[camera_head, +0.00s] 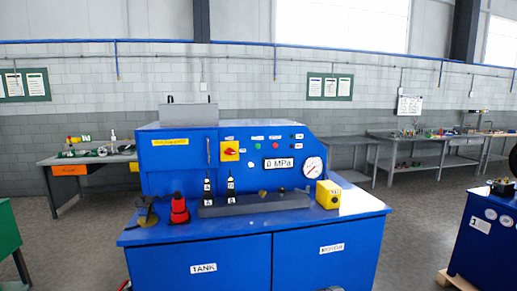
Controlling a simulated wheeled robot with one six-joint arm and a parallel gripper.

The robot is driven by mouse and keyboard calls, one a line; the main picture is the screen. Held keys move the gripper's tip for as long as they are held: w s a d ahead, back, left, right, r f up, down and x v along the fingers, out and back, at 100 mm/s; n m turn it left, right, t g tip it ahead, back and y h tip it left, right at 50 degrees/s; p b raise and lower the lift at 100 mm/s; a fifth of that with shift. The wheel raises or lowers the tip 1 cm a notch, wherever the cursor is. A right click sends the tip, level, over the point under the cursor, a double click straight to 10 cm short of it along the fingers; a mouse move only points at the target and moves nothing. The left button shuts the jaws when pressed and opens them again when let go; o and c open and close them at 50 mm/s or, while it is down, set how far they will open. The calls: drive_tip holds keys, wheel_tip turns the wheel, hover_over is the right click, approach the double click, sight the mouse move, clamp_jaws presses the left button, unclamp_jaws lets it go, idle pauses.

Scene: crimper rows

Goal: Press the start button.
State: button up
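The blue machine (215,252) stands in the middle of the view, with a control panel on its sloped front. A small green button (258,150) and a small red button (275,146) sit on this panel, above the 0 MPa display (278,163). The labels by the buttons are too small to read, so I cannot tell for certain which one is the start button. My gripper is not in view.
A yellow switch plate (229,151) is left of the buttons, and a round gauge (314,167) is right. A red-black object (179,210), two black levers and a yellow box (328,194) stand on the ledge. Another blue machine (485,240) is at right. Floor between is free.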

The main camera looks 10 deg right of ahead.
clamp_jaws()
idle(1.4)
